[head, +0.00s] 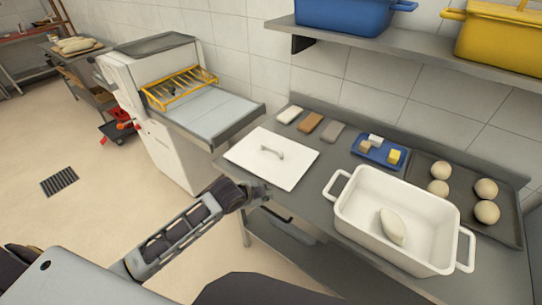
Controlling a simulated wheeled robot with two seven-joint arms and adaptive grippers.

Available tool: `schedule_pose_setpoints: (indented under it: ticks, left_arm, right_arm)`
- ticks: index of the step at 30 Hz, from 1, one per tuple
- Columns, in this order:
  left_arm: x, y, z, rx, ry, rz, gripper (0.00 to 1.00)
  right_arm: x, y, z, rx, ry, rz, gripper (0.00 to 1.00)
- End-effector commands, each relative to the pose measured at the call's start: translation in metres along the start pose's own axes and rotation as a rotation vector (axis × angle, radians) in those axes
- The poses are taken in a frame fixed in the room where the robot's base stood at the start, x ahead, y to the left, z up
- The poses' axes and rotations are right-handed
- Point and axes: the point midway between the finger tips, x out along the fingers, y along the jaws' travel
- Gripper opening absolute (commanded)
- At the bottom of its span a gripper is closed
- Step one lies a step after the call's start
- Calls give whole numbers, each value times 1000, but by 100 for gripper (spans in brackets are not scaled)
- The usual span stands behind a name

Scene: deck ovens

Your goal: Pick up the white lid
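The white lid (294,172) lies flat on the grey steel counter (320,205), with its small raised handle (272,152) at its middle facing up. My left gripper (262,190) is at the counter's front edge, just in front of the lid's near side. It is apart from the handle. Its fingers are small and dark here, so I cannot tell how far they are spread. My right gripper is not in view.
Right of the lid stands a white open container (362,222) holding a dough piece (392,228). Behind are three small blocks (310,122), a blue tray (368,152) and a dark tray with dough balls (487,188). A shelf (400,48) holding blue and yellow pots overhangs the counter.

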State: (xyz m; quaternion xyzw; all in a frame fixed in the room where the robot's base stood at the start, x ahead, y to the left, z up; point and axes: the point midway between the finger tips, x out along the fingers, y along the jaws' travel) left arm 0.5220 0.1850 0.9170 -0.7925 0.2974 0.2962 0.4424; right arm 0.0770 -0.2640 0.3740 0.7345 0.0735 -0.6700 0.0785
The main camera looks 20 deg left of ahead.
Motion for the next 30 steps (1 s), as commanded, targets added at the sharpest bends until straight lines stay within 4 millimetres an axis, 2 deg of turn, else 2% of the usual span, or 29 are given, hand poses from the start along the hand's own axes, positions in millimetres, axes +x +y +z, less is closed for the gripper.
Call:
schedule_pose_setpoints:
  ticks: [11,21,25,30]
  left_arm:
    - [4,-65,-14,335,73,-91,18]
    - [-4,-132,-14,626,97,-189,18]
    - [-7,-147,-13,683,98,-210,18]
    - [-8,-152,-12,704,99,-219,18]
  right_arm:
    - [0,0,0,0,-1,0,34]
    - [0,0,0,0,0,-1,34]
    - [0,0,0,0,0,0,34]
    - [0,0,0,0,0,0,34]
